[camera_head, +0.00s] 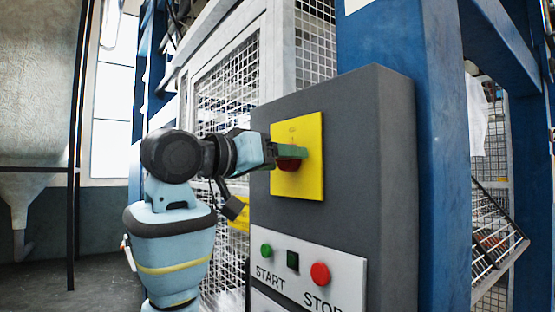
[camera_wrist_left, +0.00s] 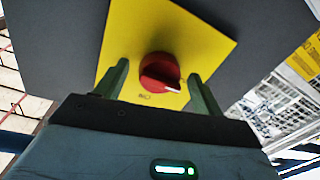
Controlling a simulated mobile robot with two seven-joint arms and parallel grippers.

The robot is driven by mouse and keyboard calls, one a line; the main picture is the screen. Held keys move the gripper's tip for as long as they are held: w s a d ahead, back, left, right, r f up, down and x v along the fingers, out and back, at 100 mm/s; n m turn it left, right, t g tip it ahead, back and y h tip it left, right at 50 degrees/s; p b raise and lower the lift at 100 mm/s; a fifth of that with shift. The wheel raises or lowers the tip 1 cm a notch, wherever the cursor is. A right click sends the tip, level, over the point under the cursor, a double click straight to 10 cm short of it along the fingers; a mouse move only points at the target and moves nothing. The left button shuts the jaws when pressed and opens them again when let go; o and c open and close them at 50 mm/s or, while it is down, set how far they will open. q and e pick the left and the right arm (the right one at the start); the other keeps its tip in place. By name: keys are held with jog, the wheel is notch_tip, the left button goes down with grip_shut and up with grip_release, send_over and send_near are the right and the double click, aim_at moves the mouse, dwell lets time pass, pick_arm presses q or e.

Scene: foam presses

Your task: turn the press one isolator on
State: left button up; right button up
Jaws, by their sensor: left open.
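The isolator is a red rotary knob (camera_head: 288,164) on a yellow square plate (camera_head: 311,183), set in the upper front of a grey control cabinet (camera_head: 385,190). In the left wrist view the red knob (camera_wrist_left: 158,72) shows a white mark at its lower right. My left gripper (camera_head: 291,152) is at the plate, partly covering the knob. In the left wrist view the green fingers of my left gripper (camera_wrist_left: 160,84) stand open on either side of the knob, with gaps between. I cannot tell whether the fingertips touch the plate. My right gripper is not in view.
A blue post (camera_head: 395,45) stands behind the cabinet. A wire mesh guard (camera_head: 228,90) stands behind my left arm.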

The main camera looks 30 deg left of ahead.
pick_arm(q)
jog(key=c, duration=0.9)
